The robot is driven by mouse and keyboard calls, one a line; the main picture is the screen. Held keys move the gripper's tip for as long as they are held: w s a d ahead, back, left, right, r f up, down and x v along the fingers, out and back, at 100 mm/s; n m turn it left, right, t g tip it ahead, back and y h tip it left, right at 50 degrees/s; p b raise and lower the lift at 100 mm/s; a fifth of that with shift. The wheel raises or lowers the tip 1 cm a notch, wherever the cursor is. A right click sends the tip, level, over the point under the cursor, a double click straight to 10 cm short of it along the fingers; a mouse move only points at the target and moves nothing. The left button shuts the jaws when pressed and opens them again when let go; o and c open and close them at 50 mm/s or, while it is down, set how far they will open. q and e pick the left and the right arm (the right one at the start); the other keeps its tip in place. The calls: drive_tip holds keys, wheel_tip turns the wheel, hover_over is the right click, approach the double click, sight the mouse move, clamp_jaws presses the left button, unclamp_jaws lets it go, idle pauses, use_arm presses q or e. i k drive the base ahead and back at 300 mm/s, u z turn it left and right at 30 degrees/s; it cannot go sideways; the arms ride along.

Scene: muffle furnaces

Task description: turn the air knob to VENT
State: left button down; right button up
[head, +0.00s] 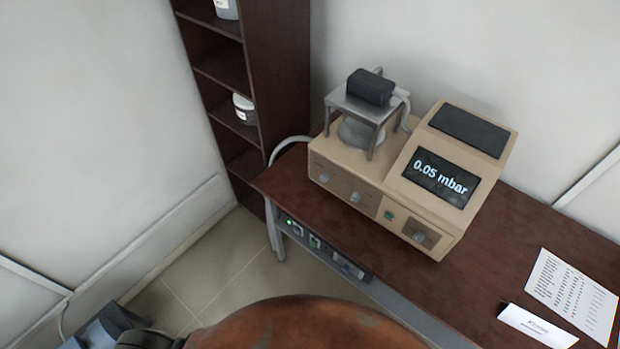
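A beige instrument (330,160) stands on the dark table, with a display (440,178) reading "0.05 mbar". Its front face carries a left knob (325,177), a middle knob (355,197) and a right knob (419,236) on a dark plate. A small green switch (388,215) sits between the middle and right knobs. The labels are too small to read, so I cannot tell which knob is the air knob or where it points. Neither of my grippers is in view.
The table (505,240) has clear room right of the instrument. A printed sheet (572,295) and a white name card (537,326) lie farther right. A dark shelf (268,60) stands behind left. A metal stand (342,97) holds a black block (370,87) above the instrument.

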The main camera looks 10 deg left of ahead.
sight(324, 176)
drive_tip(key=u, duration=1.9)
drive_tip(key=i, duration=1.45)
drive_tip(key=z, duration=2.25)
